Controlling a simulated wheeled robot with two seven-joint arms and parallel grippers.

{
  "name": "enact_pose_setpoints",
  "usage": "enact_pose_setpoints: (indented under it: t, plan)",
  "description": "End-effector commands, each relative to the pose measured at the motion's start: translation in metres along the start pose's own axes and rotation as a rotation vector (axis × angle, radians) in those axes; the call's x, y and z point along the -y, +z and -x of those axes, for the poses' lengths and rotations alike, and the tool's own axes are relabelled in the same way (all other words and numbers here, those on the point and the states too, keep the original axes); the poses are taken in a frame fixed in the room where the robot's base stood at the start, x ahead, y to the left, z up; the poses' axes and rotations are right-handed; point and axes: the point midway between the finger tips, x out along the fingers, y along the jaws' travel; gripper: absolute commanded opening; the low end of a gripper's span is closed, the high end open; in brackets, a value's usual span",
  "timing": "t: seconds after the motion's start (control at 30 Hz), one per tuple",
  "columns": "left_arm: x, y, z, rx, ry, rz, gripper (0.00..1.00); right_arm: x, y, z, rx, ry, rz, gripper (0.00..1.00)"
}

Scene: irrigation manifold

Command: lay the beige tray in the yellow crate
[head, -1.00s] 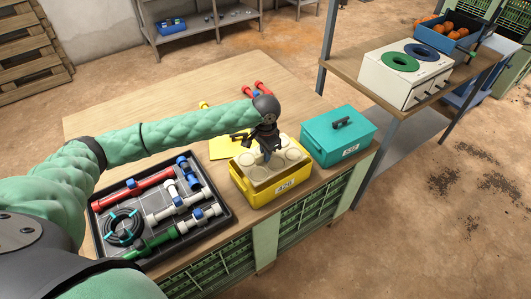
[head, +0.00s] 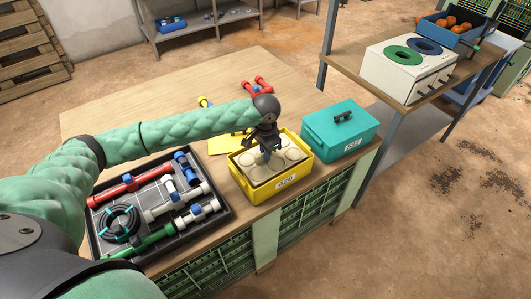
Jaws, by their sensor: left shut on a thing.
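The yellow crate (head: 262,196) stands near the front edge of the wooden table, its label facing the front. The beige tray (head: 262,174), with several round wells, lies inside the crate, below its rim. My left gripper (head: 267,156) points down into the crate from above and is shut on the beige tray at its middle. The fingertips are small and partly hidden. Whether the tray rests fully on the crate floor cannot be told. My right gripper is not in view.
A teal lidded box (head: 339,135) stands close to the right of the crate. A black tray (head: 222,217) of pipe fittings lies to the left. A yellow sheet (head: 222,146) and red and yellow fittings lie behind. The table's back left is clear.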

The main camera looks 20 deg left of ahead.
Motion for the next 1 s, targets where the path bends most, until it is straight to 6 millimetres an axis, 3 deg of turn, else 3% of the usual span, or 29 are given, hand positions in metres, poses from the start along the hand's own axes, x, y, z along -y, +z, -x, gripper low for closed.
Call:
enact_pose_setpoints:
  t: [0.1, 0.7, 1.0]
  plan:
    - [0.0, 0.0, -0.005, 0.0, 0.0, 0.0, 0.0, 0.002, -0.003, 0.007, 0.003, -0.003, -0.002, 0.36]
    - [0.0, 0.0, -0.053, 0.001, 0.001, 0.001, 0.0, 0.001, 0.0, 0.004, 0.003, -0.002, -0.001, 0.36]
    - [0.0, -0.001, -0.067, 0.0, 0.001, 0.0, 0.0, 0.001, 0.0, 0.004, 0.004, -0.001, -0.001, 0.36]
